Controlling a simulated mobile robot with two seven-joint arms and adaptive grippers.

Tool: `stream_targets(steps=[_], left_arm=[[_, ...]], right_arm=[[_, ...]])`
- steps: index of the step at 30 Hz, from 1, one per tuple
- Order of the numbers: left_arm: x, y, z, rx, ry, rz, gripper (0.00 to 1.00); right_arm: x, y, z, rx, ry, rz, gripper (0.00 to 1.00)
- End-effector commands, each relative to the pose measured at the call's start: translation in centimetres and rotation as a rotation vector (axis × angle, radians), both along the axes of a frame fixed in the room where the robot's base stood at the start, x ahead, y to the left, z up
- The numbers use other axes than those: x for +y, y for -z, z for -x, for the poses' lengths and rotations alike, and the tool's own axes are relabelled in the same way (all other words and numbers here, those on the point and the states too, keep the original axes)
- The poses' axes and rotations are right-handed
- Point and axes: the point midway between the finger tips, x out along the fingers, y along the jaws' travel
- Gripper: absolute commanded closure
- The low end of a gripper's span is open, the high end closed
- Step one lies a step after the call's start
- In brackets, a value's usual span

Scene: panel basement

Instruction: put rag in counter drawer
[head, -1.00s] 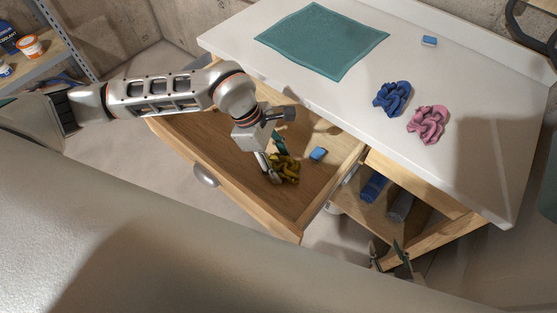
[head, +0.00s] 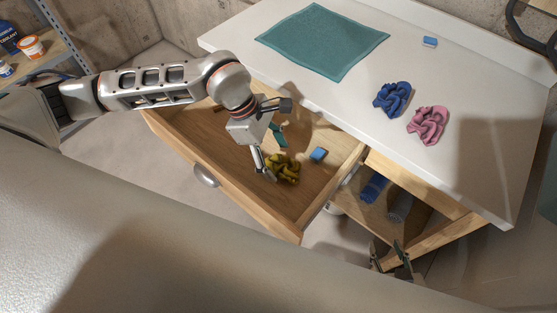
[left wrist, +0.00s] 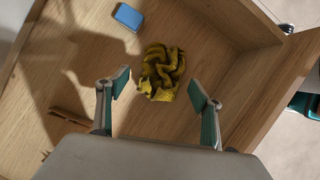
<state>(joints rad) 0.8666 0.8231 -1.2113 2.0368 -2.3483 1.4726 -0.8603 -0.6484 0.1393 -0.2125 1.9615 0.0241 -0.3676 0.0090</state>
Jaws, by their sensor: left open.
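A crumpled yellow rag (head: 284,169) lies on the floor of the open wooden counter drawer (head: 190,135). In the left wrist view the rag (left wrist: 162,73) lies just beyond my open fingertips, with nothing between them. My left gripper (head: 268,155) is open, inside the drawer and close above the rag. A crumpled blue rag (head: 392,99) and a crumpled pink rag (head: 428,125) lie on the white counter (head: 460,165). My right gripper (head: 392,254) shows at the bottom right, below the counter; its jaw state is unclear.
A small blue block (head: 318,154) lies in the drawer beside the yellow rag. A teal mat (head: 322,40) and another blue block (head: 430,42) are on the counter. A metal shelf (head: 55,45) stands at the left.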

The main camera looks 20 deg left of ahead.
Motion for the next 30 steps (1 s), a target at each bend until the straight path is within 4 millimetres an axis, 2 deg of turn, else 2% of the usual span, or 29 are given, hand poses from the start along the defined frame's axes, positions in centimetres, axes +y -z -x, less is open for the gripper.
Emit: stream_targets(steps=[6,13,19,30], left_arm=[[1.9,-4.4,0.0,-0.005,-0.002,-0.001,0.34],[3.2,-7.7,0.1,-0.003,0.0,-0.001,0.34],[3.7,-8.8,0.2,0.0,0.0,-0.002,0.34],[3.7,-8.9,0.2,0.001,0.0,-0.001,0.34]], right_arm=[[0.0,-0.2,0.0,-0.001,0.0,0.0,0.6],[0.0,-0.2,0.0,-0.001,0.0,0.0,0.6],[0.0,-0.2,0.0,-0.001,0.0,0.0,0.6],[0.0,-0.2,0.0,-0.001,-0.001,0.0,0.6]])
